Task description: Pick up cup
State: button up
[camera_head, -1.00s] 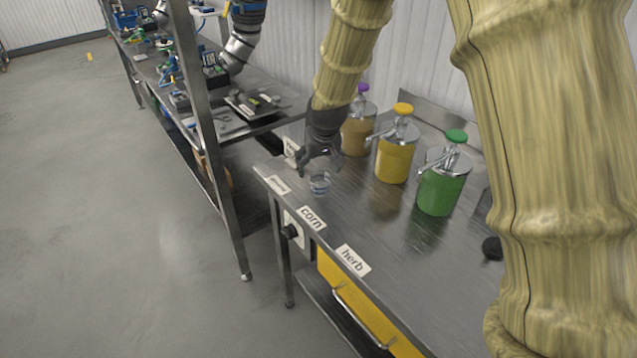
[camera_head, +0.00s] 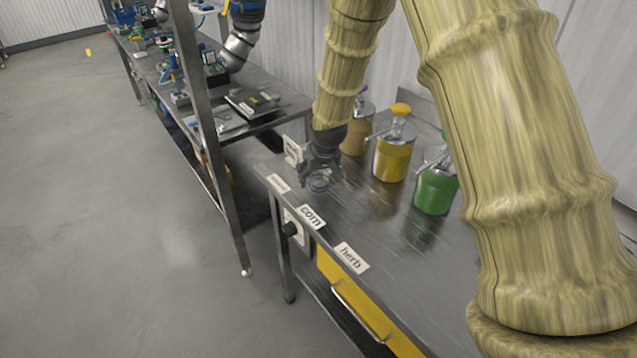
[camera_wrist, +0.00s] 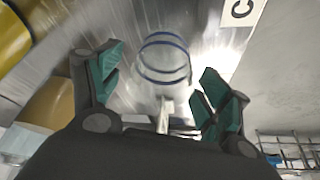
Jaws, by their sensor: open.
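A small clear cup (camera_head: 318,184) with blue rings stands on the metal table, near its left end. In the wrist view the cup (camera_wrist: 165,62) shows between and just beyond the fingertips. My gripper (camera_head: 320,178) is low over the table at the cup, partly covering it in the head view. In the wrist view my gripper (camera_wrist: 155,88) is open, one green-padded finger to each side of the cup, with gaps showing on both sides. I cannot tell whether the cup touches anything of the gripper.
Pump dispensers stand along the back: a tan one (camera_head: 355,134), a yellow one (camera_head: 392,158) and a green one (camera_head: 436,190). Labels "corn" (camera_head: 311,216) and "herb" (camera_head: 351,257) lie along the front edge of the table (camera_head: 400,250). The table's middle front is clear.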

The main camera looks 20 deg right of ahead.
jog(key=c, duration=1)
jog(key=shift+c, duration=0.2)
jog(key=shift+r, duration=0.1)
